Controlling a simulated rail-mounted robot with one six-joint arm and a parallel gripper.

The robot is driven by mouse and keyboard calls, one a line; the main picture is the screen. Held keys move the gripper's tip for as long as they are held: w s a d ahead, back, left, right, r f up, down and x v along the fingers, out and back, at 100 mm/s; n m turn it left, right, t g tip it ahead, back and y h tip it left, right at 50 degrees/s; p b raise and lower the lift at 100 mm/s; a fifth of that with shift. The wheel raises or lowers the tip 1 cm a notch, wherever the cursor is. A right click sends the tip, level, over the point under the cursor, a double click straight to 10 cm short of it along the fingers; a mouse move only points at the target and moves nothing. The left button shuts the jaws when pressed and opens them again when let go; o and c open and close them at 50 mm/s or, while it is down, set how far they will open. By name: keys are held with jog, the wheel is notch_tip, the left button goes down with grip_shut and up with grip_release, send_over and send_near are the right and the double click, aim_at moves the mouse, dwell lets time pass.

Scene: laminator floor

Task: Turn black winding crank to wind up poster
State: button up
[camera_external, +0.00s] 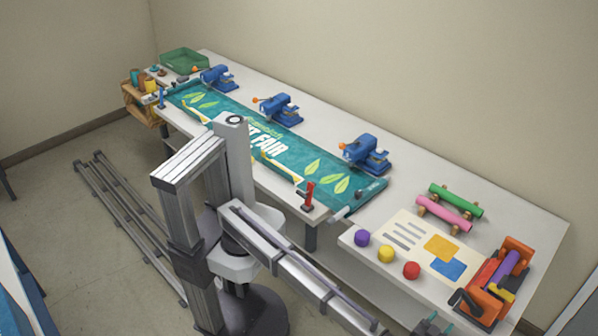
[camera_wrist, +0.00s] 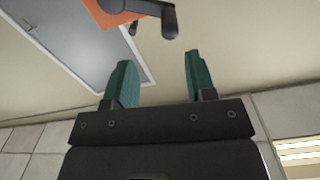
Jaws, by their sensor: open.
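The black winding crank (camera_external: 464,301) is on the near side of an orange winder (camera_external: 497,284) at the right end of the table. In the wrist view, a dark crank (camera_wrist: 168,20) shows beside an orange part (camera_wrist: 112,12), beyond my fingertips. My gripper (camera_wrist: 158,62) is open and empty, its two teal fingers apart and not touching the crank. In the external view, my arm runs to the bottom edge, where the gripper is mostly cut off. The long teal poster (camera_external: 278,150) lies flat along the table.
Blue clamp-like devices (camera_external: 367,153) stand along the poster's far edge. A red upright clamp (camera_external: 308,194) stands at its near edge. Purple, yellow and red balls (camera_external: 411,270) and a printed sheet (camera_external: 424,247) lie left of the winder. Green and pink rolls (camera_external: 445,213) lie behind.

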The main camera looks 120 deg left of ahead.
aim_at(460, 292)
jog(key=shift+n, duration=0.4)
jog(key=x, duration=0.7)
jog(key=s+x, duration=0.1)
jog(key=x, duration=0.3)
jog(key=shift+s+a+r, duration=0.15)
jog(key=shift+r, duration=0.1)
grip_shut()
